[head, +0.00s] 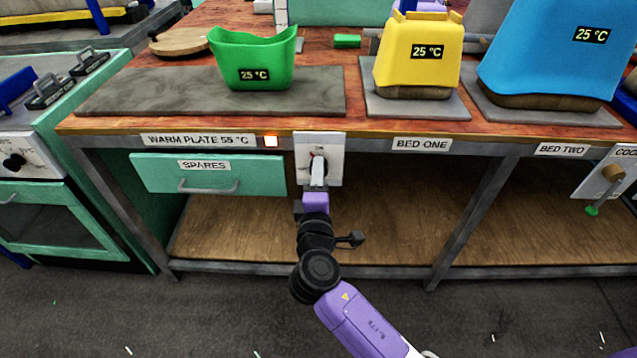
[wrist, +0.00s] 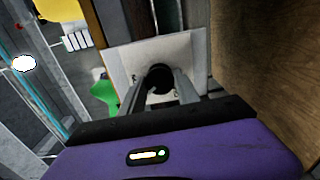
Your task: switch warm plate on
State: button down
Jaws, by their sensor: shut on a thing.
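The warm plate (head: 140,92) is a grey slab on the left of the bench, with the label "WARM PLATE 55 °C" (head: 198,140) on the bench edge below it. My gripper (head: 318,172) is at this panel, shut on the dark switch knob (wrist: 160,76). The fingers flank the knob in the wrist view and partly hide it, so its exact angle is unclear.
A green container (head: 252,52) reading 25 °C stands on the warm plate. A yellow one (head: 412,75) and a blue one (head: 550,65) stand on beds to the right. A SPARES drawer (head: 165,173) is left of my gripper. Another control panel (head: 626,165) is far right.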

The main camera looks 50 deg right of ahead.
jog(key=shift+f+m+b, duration=0.15)
jog(key=shift+m+b, duration=2.3)
jog(key=shift+m, duration=0.85)
jog(key=c, duration=0.9)
grip_release()
jog(key=shift+a, duration=0.1)
jog(key=v, duration=0.7)
jog(key=shift+s+a+p, duration=0.25)
jog(key=shift+s+p, duration=0.05)
